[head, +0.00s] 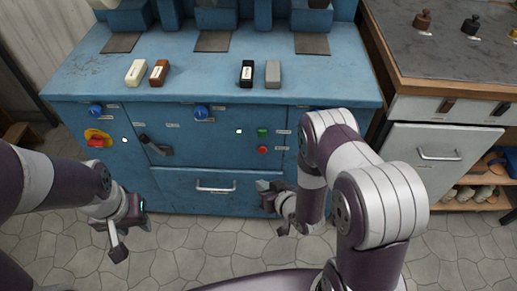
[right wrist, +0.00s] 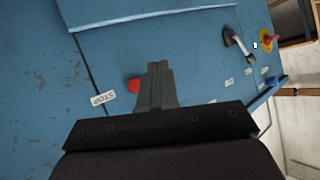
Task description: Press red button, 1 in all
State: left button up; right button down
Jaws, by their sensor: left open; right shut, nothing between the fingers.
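A small round red button (head: 262,149) sits on the blue cabinet's front, below a green button (head: 262,132). In the right wrist view the red button (right wrist: 133,86) shows just left of my fingers, beside a label reading STOP (right wrist: 102,98). My right gripper (head: 266,188) is shut and empty, in front of the cabinet and lower in the picture than the red button. Its closed fingers (right wrist: 158,68) look close to the button, but I cannot tell whether they touch it. My left gripper (head: 122,235) is open and empty at lower left, away from the cabinet.
A red switch on a yellow plate (head: 97,139), a dark lever (head: 155,146) and blue knobs (head: 201,112) are on the same front. A drawer handle (head: 216,187) is below. Several small blocks (head: 159,72) lie on the blue top. A grey cabinet (head: 436,150) stands right.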

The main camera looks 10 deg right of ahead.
aim_at(262, 149)
jog(key=shift+w+r, duration=0.15)
jog(key=shift+w, duration=0.1)
jog(key=w+d+b, duration=0.2)
jog(key=w, duration=0.6)
jog(key=shift+w+d, duration=0.15)
jog(key=shift+d, duration=0.1)
dwell(1.9)
jog(key=shift+w+d, duration=0.1)
jog(key=shift+w, duration=0.3)
